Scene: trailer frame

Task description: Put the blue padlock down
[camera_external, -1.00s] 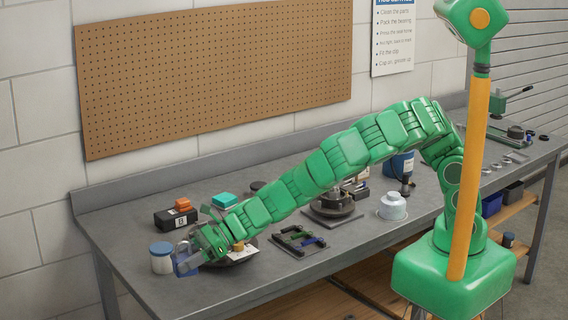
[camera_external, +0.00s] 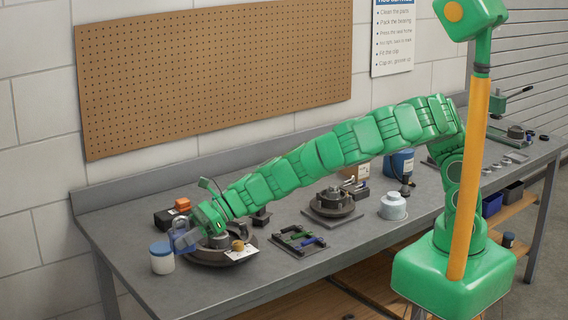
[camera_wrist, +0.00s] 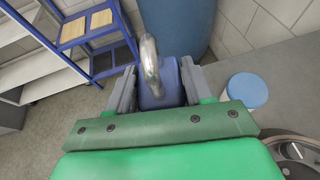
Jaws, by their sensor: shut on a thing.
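The blue padlock (camera_wrist: 172,82) is between the fingers of my gripper (camera_wrist: 158,88) in the wrist view, its silver shackle pointing up in the picture. My gripper is shut on the padlock's body. In the external view my gripper (camera_external: 188,240) is at the left end of the workbench (camera_external: 200,295), with the padlock (camera_external: 181,238) at its tip. The padlock appears above the bench, close to the blue-lidded white jar; I cannot tell the exact gap.
The blue-lidded white jar (camera_external: 162,262) stands nearby, also in the wrist view (camera_wrist: 248,92). A round dark hub (camera_external: 222,258) with a tag lies under my wrist. A black box (camera_external: 172,218) is behind. The front bench strip is clear. A blue barrel (camera_wrist: 178,22) stands beyond the edge.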

